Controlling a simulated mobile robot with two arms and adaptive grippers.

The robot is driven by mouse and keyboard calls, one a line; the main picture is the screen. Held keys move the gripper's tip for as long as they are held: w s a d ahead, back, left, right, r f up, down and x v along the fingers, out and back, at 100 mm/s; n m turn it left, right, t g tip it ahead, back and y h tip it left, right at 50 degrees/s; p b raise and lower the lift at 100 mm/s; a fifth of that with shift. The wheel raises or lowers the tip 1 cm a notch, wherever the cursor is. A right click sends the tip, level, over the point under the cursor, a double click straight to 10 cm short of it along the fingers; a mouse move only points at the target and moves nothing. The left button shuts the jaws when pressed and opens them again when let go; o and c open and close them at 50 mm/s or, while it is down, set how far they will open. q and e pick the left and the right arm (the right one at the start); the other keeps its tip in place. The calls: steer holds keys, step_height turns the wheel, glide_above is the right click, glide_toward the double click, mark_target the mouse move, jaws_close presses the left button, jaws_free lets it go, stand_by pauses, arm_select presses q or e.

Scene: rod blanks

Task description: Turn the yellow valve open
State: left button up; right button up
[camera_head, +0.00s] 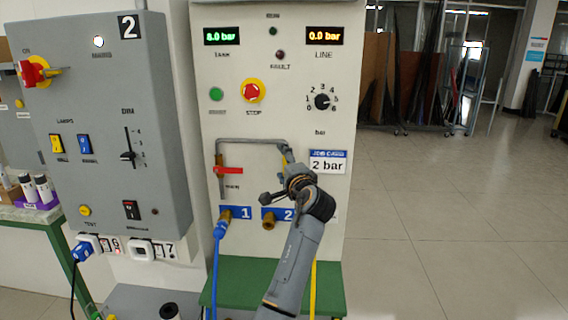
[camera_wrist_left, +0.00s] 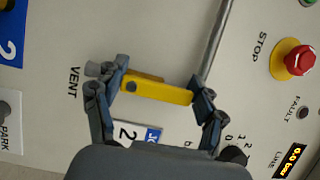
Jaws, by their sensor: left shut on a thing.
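The yellow valve handle (camera_wrist_left: 158,88) lies between the two fingers of my left gripper (camera_wrist_left: 150,92) in the left wrist view. One finger is at each end of the bar, and the gripper is shut on it. The bar runs roughly square to the visible run of grey pipe (camera_wrist_left: 220,38). In the head view my left gripper (camera_head: 283,175) is at the right end of the pipe loop on the panel and hides most of the handle. A red valve handle (camera_head: 229,170) lies across the pipe's left leg. My right gripper is not in view.
The panel (camera_head: 330,215) has a red stop button (camera_head: 253,91), a pressure dial (camera_head: 322,102) and a "2 bar" job card (camera_head: 327,162). A blue hose (camera_head: 217,265) hangs from port 1. A grey cabinet (camera_head: 100,120) stands left. Open floor (camera_head: 450,230) lies right.

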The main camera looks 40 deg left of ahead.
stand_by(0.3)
arm_select(q)
steer(key=o, duration=1.2)
steer(key=shift+a, duration=0.1)
steer(key=shift+s, duration=0.1)
steer(key=v, duration=1.2)
